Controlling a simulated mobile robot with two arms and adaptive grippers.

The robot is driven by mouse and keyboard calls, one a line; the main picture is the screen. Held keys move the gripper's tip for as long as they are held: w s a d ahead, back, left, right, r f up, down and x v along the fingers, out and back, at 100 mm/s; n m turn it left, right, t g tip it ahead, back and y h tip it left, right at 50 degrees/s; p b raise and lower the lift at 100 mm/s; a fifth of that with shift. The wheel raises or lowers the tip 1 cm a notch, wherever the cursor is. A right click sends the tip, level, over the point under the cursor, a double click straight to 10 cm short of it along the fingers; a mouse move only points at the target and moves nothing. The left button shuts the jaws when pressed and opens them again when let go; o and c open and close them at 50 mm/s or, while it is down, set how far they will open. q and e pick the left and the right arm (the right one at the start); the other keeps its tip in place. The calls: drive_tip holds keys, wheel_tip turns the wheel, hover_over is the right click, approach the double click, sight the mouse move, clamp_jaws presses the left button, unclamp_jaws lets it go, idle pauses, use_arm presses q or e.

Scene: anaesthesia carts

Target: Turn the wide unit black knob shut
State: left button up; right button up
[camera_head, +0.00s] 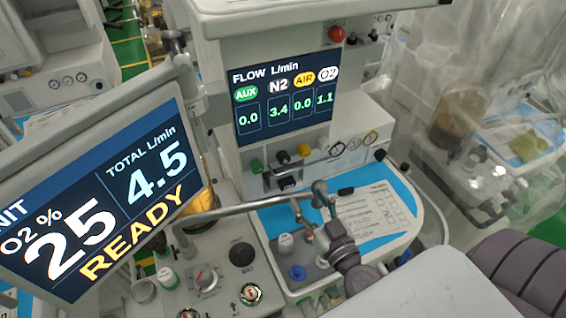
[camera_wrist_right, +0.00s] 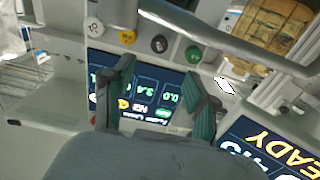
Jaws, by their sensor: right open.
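My left gripper is not in view.
The flow screen (camera_head: 285,98) reads AUX 0.0, N2 3.4, AIR 0.0, O2 1.1. A large tilted READY monitor (camera_head: 95,190) stands at left, with a horizontal metal bar (camera_head: 235,209) beside it. A blue worktop (camera_head: 402,190) with a paper form lies below the panel.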

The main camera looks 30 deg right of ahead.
sight(286, 162)
drive_tip(key=w, duration=0.3)
drive_tip(key=w+p, duration=0.1)
drive_tip(key=w, duration=0.6)
drive_tip(key=shift+w+d+r, duration=0.1)
drive_tip(key=shift+w+d, duration=0.05)
drive_tip(key=shift+d, duration=0.2)
drive_tip(key=shift+w+p, duration=0.3)
drive_tip(key=shift+w, duration=0.5)
drive_tip(key=shift+c, duration=0.2)
clamp_jaws()
